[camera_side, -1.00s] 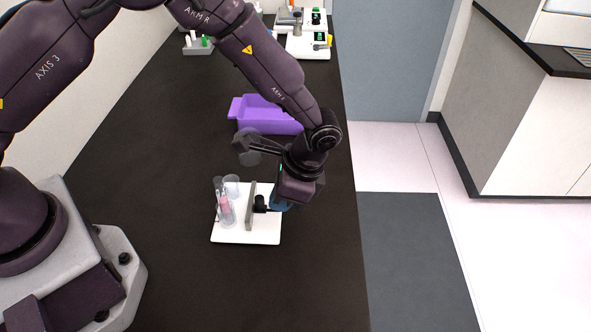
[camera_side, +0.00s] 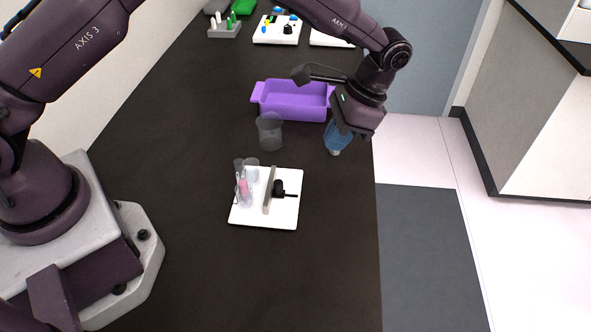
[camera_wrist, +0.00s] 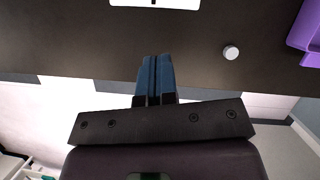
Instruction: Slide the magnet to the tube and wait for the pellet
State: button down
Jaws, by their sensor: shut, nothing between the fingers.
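The magnet, a grey upright plate (camera_side: 269,190) with a black knob (camera_side: 279,187), stands on a white base board (camera_side: 282,221). A clear tube with pink contents (camera_side: 243,188) stands at the board's left side, with clear tubes or cups beside it. A small gap shows between the plate and the tube; I cannot tell whether a pellet has formed. My gripper (camera_side: 335,148) is shut and empty, above the bench, behind and to the right of the board. Its blue fingers (camera_wrist: 154,75) are together in the wrist view, where only an edge of the board (camera_wrist: 178,4) shows.
A purple tray (camera_side: 295,101) lies behind the board, and a clear cup (camera_side: 270,131) stands in front of it. A small white round object (camera_wrist: 231,53) lies on the bench in the wrist view. A grey rack (camera_side: 224,29) and a white board (camera_side: 277,36) stand farther back.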

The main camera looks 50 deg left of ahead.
aim_at(280, 181)
jog(key=x, duration=0.9)
jog(key=shift+s+a, duration=0.55)
jog(key=shift+s, duration=0.35)
jog(key=shift+s+a, duration=0.5)
jog(key=shift+s, duration=0.25)
jog(key=shift+s, duration=0.1)
jog(key=shift+s+a, duration=0.6)
jog(key=shift+s, duration=0.1)
jog(key=w+d, duration=0.1)
jog(key=w, duration=0.1)
jog(key=w+d, duration=0.1)
jog(key=shift+w+d, duration=0.15)
jog(key=shift+w, duration=0.25)
jog(key=v, duration=1)
jog(key=shift+s, duration=0.2)
